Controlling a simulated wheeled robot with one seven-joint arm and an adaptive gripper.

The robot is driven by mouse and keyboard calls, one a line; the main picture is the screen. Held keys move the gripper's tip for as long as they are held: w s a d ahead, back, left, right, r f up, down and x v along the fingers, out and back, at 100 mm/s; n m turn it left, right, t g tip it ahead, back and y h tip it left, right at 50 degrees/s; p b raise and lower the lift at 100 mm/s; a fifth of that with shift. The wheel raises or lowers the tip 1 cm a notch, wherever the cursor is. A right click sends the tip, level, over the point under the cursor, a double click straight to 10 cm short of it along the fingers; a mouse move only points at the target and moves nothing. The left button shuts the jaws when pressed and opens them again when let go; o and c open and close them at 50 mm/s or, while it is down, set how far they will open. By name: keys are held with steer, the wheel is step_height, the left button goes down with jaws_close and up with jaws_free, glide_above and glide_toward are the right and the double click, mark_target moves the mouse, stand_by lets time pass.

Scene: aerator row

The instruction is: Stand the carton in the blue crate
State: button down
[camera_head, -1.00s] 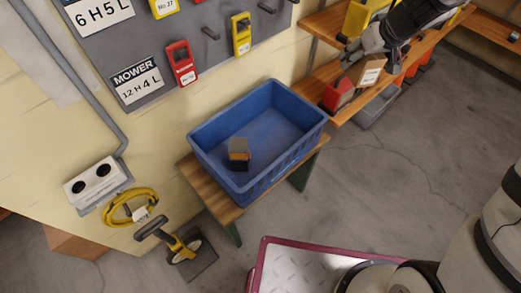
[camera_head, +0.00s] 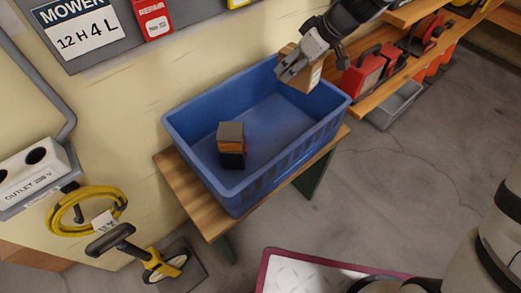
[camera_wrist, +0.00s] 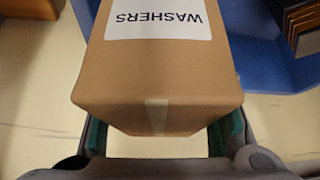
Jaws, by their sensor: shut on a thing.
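The brown cardboard carton (camera_head: 303,75) is held in my gripper (camera_head: 294,66) over the back right end of the blue crate (camera_head: 190,145). In the wrist view the carton (camera_wrist: 155,75) fills the middle, with a white label reading WASHERS, upside down there. The two green finger pads (camera_wrist: 160,140) lie against its sides. In the head view my gripper hides part of the carton. The crate stands on a wooden bench. A grey, orange and dark block-like stack (camera_head: 231,145) is inside the crate toward its left front. The crate floor behind and right of it is bare.
Wooden shelves (camera_head: 400,75) with red items (camera_head: 365,70) and a grey bin (camera_head: 395,105) are right of the crate. A sign panel is on the wall behind.

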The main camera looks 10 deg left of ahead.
steer(key=s+a+f+n+g+b, duration=0.1)
steer(key=s+a+f+n+b, duration=0.15)
steer(key=a+f+b, duration=0.3)
steer(key=b, duration=0.4)
glide_toward(261, 117)
steer(key=shift+y, duration=0.3)
steer(key=shift+x, duration=2.2)
steer(key=shift+d+f, duration=0.15)
steer(key=c, duration=0.8)
jaws_free()
steer(key=shift+o, duration=0.2)
